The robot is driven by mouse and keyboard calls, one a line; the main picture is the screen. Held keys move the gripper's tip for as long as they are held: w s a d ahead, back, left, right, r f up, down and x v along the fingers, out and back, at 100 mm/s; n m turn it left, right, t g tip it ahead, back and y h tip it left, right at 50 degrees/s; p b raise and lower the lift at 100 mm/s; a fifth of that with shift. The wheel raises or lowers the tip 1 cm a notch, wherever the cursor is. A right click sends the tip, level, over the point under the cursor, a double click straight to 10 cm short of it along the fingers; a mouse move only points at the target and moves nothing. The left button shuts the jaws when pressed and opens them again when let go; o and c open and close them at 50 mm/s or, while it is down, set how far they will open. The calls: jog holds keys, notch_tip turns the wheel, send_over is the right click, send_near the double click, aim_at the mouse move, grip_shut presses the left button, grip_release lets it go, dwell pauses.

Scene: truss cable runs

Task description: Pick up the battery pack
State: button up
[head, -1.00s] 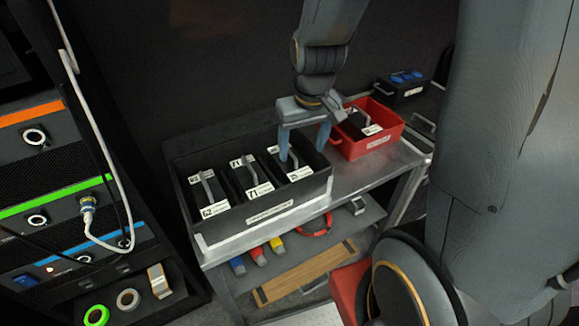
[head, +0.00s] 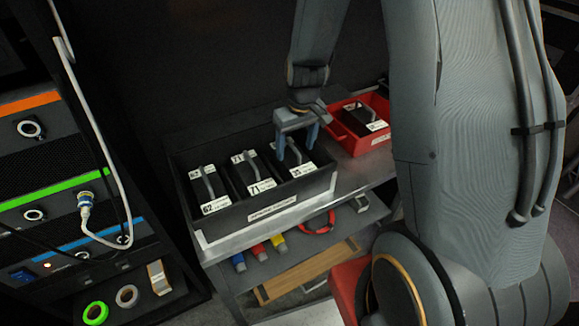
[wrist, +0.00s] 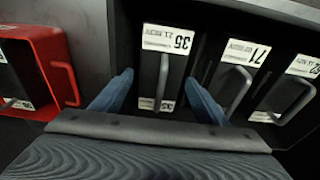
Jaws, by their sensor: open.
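Three black battery packs with grey handles and white number labels sit in a black tray (head: 222,221) on the cart. They are pack 62 (head: 206,192), pack 71 (head: 250,176) and pack 35 (head: 302,168). My gripper (head: 298,148) is open at pack 35, the right one, and partly hides it. In the wrist view, pack 35 (wrist: 151,60) and its upright handle (wrist: 162,78) lie between my two blue fingertips (wrist: 157,82). The fingers do not grip the handle. Pack 71 (wrist: 226,76) is beside it.
A red bin (head: 347,143) with another labelled pack (head: 362,115) stands right of the tray. A lower shelf holds coloured cylinders and a red ring (head: 316,222). An equipment rack with a hanging white cable (head: 97,130) stands at left.

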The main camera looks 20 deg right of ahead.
aim_at(293, 156)
jog(key=shift+w+a+f+b, duration=0.15)
jog(key=shift+w+f+b, duration=0.05)
jog(key=shift+f+b, duration=1)
jog(key=shift+w+a+f+b, duration=0.1)
jog(key=shift+w+f+b, duration=0.1)
jog(key=shift+f+b, duration=0.95)
jog(key=shift+f+p, duration=0.15)
jog(key=shift+p, duration=0.15)
jog(key=shift+w, duration=0.1)
jog(key=c, duration=1.7)
